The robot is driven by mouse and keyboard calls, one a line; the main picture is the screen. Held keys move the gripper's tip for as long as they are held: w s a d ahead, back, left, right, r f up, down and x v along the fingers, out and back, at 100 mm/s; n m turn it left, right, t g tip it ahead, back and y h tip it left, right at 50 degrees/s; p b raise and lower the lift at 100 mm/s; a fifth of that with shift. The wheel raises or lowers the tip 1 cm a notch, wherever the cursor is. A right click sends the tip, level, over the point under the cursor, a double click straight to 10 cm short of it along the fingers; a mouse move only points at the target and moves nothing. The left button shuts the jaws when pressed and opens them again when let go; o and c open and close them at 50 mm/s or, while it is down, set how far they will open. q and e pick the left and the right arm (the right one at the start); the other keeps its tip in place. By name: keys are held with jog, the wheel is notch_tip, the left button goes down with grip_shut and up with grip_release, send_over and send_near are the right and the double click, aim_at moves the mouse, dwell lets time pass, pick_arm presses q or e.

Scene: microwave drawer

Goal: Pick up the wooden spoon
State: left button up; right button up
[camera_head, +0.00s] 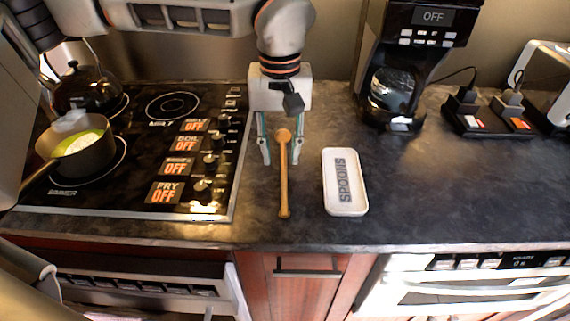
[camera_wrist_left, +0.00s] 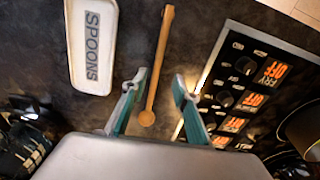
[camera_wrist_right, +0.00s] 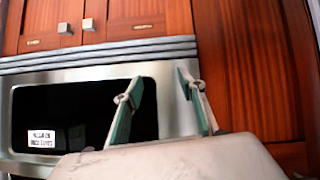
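The wooden spoon (camera_head: 284,180) lies on the dark countertop, its round bowl toward the back and its handle toward the front edge. My left gripper (camera_head: 281,158) is open above it, with one finger on each side of the bowl end. In the left wrist view the spoon (camera_wrist_left: 158,62) shows between and beyond the open fingertips (camera_wrist_left: 157,82), apart from both. My right gripper (camera_wrist_right: 162,80) is open and empty in the right wrist view, in front of a microwave and wooden cabinets. It is not clearly seen in the head view.
A white spoon rest marked SPOONS (camera_head: 345,182) lies right of the spoon. The stove (camera_head: 135,190) with a pot (camera_head: 84,155) and kettle (camera_head: 88,90) is at left. A coffee maker (camera_head: 405,60) stands behind right. The right front counter is clear.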

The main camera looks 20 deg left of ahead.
aim_at(284, 174)
pick_arm(q)
jog(key=f, duration=0.5)
jog(key=shift+w+d+f, duration=0.2)
jog(key=shift+d+f, duration=0.05)
grip_shut()
